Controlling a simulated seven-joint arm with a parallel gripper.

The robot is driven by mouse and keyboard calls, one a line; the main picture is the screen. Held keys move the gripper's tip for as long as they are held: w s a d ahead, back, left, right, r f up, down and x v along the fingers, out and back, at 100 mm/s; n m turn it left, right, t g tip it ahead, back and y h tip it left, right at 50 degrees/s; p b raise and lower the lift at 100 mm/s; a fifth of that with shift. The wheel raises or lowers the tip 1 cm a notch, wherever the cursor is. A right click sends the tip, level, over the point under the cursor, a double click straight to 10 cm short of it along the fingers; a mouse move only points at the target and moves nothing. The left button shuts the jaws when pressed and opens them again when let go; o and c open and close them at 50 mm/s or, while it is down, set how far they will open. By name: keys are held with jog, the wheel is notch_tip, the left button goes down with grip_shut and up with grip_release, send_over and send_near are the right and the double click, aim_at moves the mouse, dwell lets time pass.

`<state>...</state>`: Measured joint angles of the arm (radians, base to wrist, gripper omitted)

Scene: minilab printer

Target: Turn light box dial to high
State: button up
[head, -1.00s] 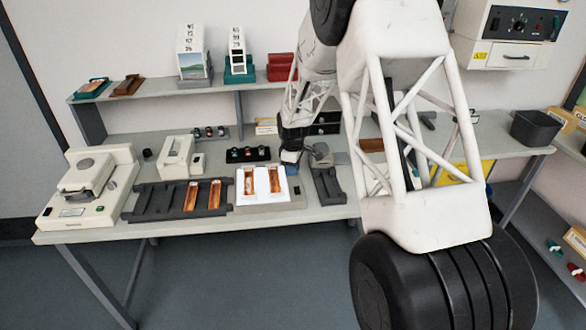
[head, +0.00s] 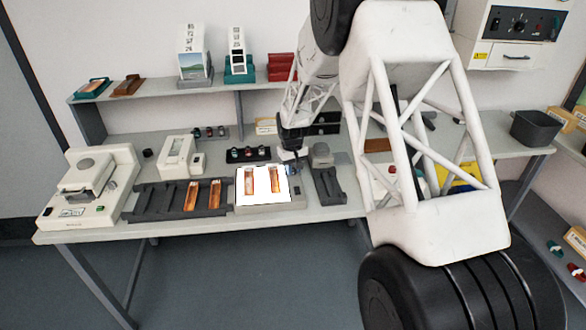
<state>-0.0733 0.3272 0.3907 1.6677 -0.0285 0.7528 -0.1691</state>
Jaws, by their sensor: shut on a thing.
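The light box (head: 268,205) stands near the front edge of the bench. Its panel glows bright white, with two orange film strips lying on it. My gripper (head: 289,168) is at the box's back right corner, pointing down. It is shut on the light box dial, which is small and mostly hidden by the fingers. The dial's setting cannot be read from here.
A dark film rack (head: 165,205) with orange strips lies to the left, and a dark grey holder (head: 327,180) stands close on the right. A black tray of small items (head: 248,154) sits behind. My arm hides part of the bench's right side.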

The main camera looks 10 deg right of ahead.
aim_at(293, 169)
jog(key=m, duration=0.5)
jog(key=shift+w+m, duration=0.1)
jog(key=shift+m, duration=0.2)
jog(key=m, duration=0.5)
jog(key=shift+r, duration=0.1)
jog(key=o, duration=0.9)
jog(key=shift+o, duration=0.2)
jog(key=shift+r, duration=3.85)
